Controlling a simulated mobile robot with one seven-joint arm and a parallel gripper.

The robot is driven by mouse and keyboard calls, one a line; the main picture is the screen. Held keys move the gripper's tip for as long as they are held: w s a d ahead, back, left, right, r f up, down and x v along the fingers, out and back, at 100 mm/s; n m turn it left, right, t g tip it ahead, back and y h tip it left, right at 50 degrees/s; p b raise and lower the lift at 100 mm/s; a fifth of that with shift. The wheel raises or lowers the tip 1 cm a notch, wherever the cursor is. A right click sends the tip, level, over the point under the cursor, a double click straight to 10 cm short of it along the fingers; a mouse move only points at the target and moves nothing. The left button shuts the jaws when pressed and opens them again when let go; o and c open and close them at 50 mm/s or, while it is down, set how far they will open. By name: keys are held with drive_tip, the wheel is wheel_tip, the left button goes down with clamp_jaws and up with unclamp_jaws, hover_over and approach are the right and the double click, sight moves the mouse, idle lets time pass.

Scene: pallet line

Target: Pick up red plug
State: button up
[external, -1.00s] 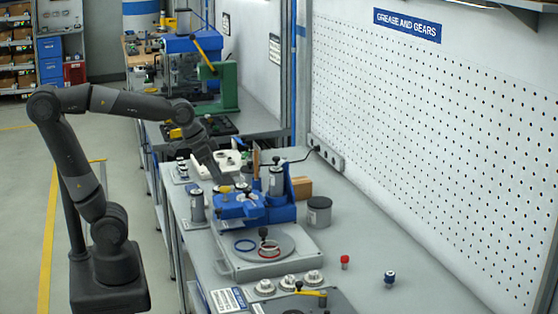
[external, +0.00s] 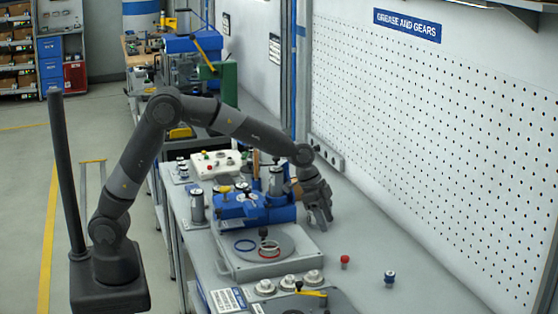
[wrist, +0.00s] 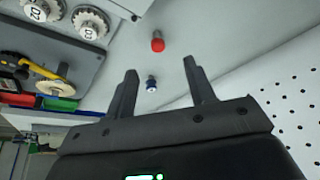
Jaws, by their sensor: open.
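The red plug (external: 345,261) stands on the grey bench top, right of the turntable plate, in the external view. In the wrist view the red plug (wrist: 158,43) shows beyond the fingertips, at upper middle. My gripper (external: 322,222) is above the bench, behind and left of the red plug in the external view, pointing down. In the wrist view my gripper (wrist: 160,66) has its two fingers spread with nothing between them touching. A blue-topped plug (external: 390,279) stands to the right of the red one; it also shows in the wrist view (wrist: 151,83).
A turntable plate (external: 295,262) and a blue fixture (external: 235,207) stand left of my gripper. Several silver gears (external: 289,283) lie near the bench front. The pegboard wall (external: 430,130) bounds the bench on the right. Bench around the two plugs is clear.

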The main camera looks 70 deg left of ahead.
sight(345, 257)
drive_tip(key=shift+m, duration=0.3)
drive_tip(key=x, duration=0.6)
drive_tip(key=d+x, duration=0.1)
drive_tip(key=x, duration=0.2)
drive_tip(key=shift+w+d+r, duration=0.15)
drive_tip(key=shift+w+r, duration=0.15)
drive_tip(key=shift+w, duration=0.1)
drive_tip(key=shift+d+x, duration=0.15)
drive_tip(key=shift+x, duration=1.2)
drive_tip(key=shift+d+x, duration=0.15)
drive_tip(key=shift+x, duration=1.2)
drive_tip(key=shift+r, duration=0.15)
drive_tip(key=shift+c, duration=0.2)
drive_tip(key=c, duration=1)
